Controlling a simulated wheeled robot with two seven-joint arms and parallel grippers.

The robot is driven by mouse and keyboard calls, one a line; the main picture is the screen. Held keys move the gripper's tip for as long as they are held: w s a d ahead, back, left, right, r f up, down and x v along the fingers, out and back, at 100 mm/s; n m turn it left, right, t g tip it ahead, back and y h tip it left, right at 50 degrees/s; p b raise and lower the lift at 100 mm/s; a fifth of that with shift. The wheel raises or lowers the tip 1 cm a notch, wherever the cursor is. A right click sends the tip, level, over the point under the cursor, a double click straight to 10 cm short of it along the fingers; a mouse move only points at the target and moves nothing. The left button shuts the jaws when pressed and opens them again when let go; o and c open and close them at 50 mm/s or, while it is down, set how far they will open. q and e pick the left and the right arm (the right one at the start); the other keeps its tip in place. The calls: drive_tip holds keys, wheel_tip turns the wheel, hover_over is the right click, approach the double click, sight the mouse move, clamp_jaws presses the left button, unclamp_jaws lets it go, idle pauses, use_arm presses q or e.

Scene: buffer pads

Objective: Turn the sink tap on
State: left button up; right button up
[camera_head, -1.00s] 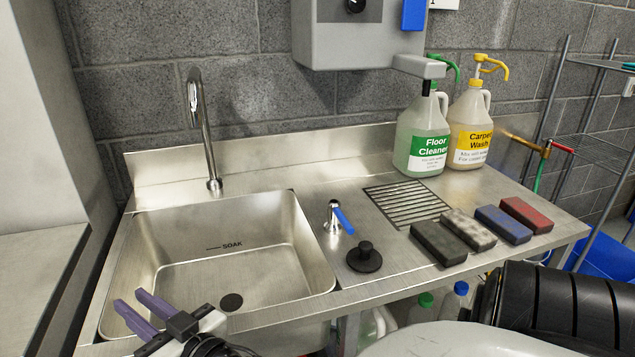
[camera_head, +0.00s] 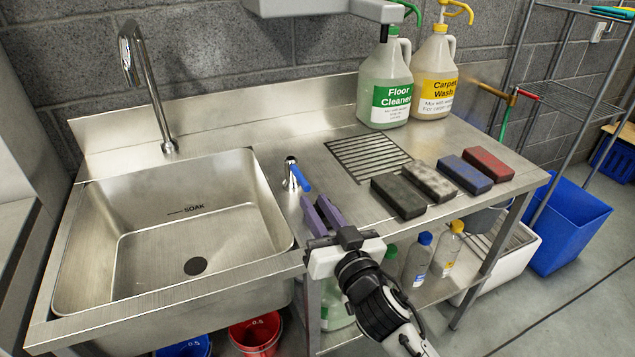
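The sink tap has a tall chrome gooseneck spout (camera_head: 151,95) at the back left of the steel sink (camera_head: 75,235). A short chrome valve with a blue lever (camera_head: 301,178) stands on the counter right of the basin. The lever points toward the lower right. No water shows at the spout. My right gripper (camera_head: 313,203) has two purple fingers with a small gap between them, and looks empty. Its fingertips are just in front of the blue lever in the picture; I cannot tell whether they touch it. My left gripper is not in view.
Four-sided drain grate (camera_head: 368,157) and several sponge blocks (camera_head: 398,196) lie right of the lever. Floor Cleaner (camera_head: 385,85) and Carpet Wash (camera_head: 434,75) jugs stand at the back. Bottles (camera_head: 418,262) and buckets (camera_head: 256,337) sit below. A dispenser (camera_head: 325,8) overhangs the counter.

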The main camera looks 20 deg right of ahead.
sight(305, 181)
drive_tip(key=w, duration=0.7)
drive_tip(key=shift+w, duration=0.4)
drive_tip(key=shift+c, duration=0.5)
clamp_jaws()
